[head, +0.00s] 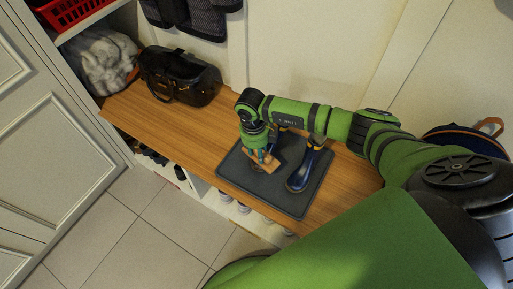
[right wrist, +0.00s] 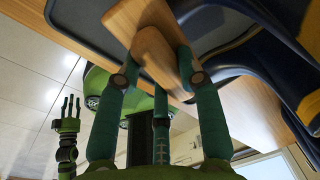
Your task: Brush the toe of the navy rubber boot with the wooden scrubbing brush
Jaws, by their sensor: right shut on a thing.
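My right gripper (head: 263,154) is shut on the wooden scrubbing brush (head: 264,163), above the left part of the dark tray (head: 246,181). In the right wrist view its teal fingers (right wrist: 158,75) close on the brush's wooden body (right wrist: 160,58). A navy rubber boot (head: 306,168) stands upright on the tray, right of the brush. The other boot (head: 284,122) is mostly hidden behind my right arm and gripper. Navy boot surfaces (right wrist: 245,75) lie close beside the brush; I cannot tell whether they touch. My left gripper (right wrist: 70,107) appears small in the right wrist view, open and empty.
The tray lies on a wooden bench (head: 190,130) above white cubbies holding shoes. A black bag (head: 180,76) and a grey fluffy item (head: 108,62) stand at the bench's left. A dark blue bag (head: 462,137) is at the right. The bench's left middle is clear.

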